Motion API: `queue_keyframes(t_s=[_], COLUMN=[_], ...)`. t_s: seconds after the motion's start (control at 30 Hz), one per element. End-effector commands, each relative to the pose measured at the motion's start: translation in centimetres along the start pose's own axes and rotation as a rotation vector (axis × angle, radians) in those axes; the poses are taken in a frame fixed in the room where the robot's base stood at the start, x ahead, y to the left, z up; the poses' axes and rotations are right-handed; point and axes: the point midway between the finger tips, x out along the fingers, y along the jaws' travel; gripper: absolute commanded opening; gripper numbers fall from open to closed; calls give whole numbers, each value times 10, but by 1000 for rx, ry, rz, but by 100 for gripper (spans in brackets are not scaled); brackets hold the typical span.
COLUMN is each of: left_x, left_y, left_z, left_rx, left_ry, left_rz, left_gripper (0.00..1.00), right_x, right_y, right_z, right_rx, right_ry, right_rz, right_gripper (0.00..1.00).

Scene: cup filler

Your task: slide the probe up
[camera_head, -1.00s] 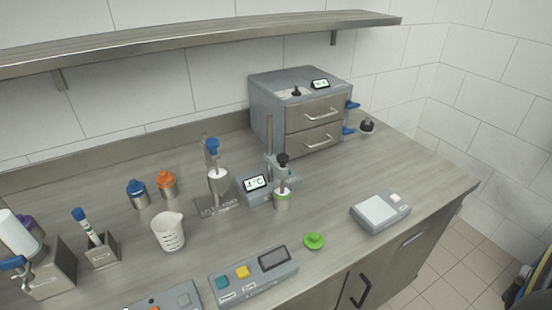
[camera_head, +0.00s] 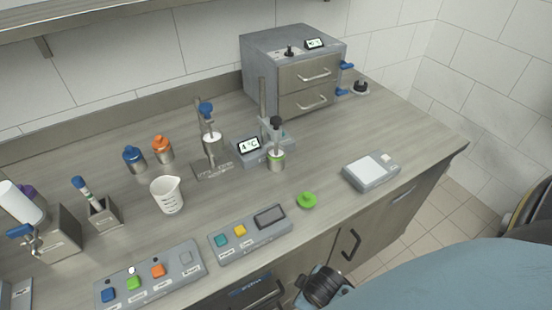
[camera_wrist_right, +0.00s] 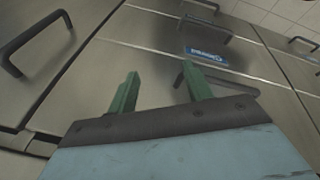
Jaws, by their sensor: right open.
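The probe (camera_head: 276,137) is a thin upright rod with a black knob on top, on a grey stand with a vertical post (camera_head: 262,98). Its lower end goes down into a small metal cup (camera_head: 276,162) with a green band. A display (camera_head: 249,145) beside the stand reads about 4 °C. My right gripper (camera_wrist_right: 160,78) shows two green fingers spread apart with nothing between them. It faces the steel cabinet fronts below the counter, well away from the probe. My left gripper is not in view.
A second stand (camera_head: 212,140) with a blue knob is left of the probe. A white beaker (camera_head: 167,196), button panels (camera_head: 150,275), a green lid (camera_head: 307,200) and a scale (camera_head: 371,171) lie around it. A drawer unit (camera_head: 300,75) stands behind. My blue arm fills the lower right.

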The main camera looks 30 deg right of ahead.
Motion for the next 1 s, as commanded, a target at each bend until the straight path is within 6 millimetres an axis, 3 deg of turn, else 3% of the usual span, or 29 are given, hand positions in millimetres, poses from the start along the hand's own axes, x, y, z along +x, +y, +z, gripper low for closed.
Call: queue_keyframes(t_s=[0.03,0.1,0.47,0.77,1.0], left_x=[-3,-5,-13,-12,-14], left_y=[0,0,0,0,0], left_z=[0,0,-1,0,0], left_rx=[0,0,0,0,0], left_ry=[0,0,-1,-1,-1], left_rz=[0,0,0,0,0], left_gripper=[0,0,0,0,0], right_x=[-24,-51,-156,-156,-186], right_y=[8,18,54,112,163], right_z=[-14,-26,-60,-104,-168], right_rx=[-9,-18,-115,-667,-1333], right_ry=[18,30,82,56,-164], right_rz=[16,35,147,505,960], right_gripper=[50,50,50,50,50])
